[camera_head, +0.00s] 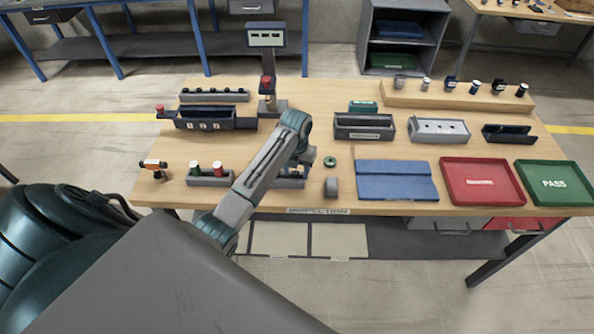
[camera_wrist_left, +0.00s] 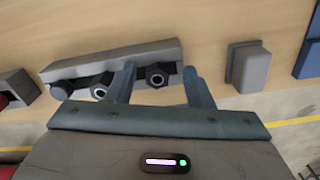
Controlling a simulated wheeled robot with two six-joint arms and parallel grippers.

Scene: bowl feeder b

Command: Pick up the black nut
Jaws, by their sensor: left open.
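A grey holder (camera_wrist_left: 150,58) in the left wrist view carries several dark nuts along its edge. A black nut (camera_wrist_left: 157,75) is at the right end of this row. My left gripper (camera_wrist_left: 160,84) is open, with one finger on each side of this nut in the picture; whether the fingers touch it I cannot tell. Other dark nuts (camera_wrist_left: 99,88) sit to the left of the fingers. In the head view my left gripper (camera_head: 304,160) is low over the table, largely hidden by my arm, and the holder (camera_head: 291,183) shows only in part beneath it. My right gripper is not in view.
A grey block (camera_wrist_left: 247,66) stands to the right of the holder. A holder with coloured parts (camera_head: 208,181) is left of my arm.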

